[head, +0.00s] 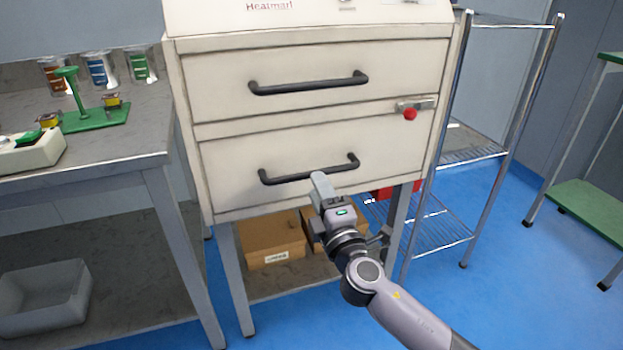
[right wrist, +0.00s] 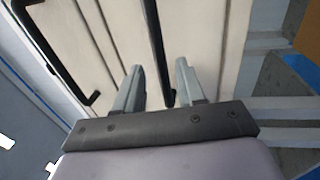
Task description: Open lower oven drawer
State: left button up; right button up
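The oven (head: 310,85) is a cream cabinet with two drawers, one above the other. The lower drawer (head: 235,160) is shut, and its black bar handle (head: 285,179) runs across its front. My right gripper (head: 322,182) is in front of the right part of that handle. In the right wrist view my right gripper (right wrist: 160,78) has its two fingers apart, with the black lower handle (right wrist: 156,45) showing between them. Contact with the handle cannot be made out. The upper drawer (head: 310,65) is also shut, with its own handle (head: 308,84). My left gripper is out of view.
A latch with a red knob (head: 410,114) sits at the right between the drawers. Cardboard boxes (head: 270,238) lie on the shelf below. A metal workbench (head: 110,152) stands left, a wire rack (head: 470,150) right. Blue floor (head: 400,300) is open in front.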

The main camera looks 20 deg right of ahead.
jog(key=shift+w+a+r+b, duration=0.1)
jog(key=shift+w+r+b, duration=0.15)
jog(key=shift+w, duration=1.05)
jog(key=shift+w+r+b, duration=0.1)
jog(key=shift+w+r, duration=0.1)
jog(key=shift+w, duration=1.05)
grip_shut()
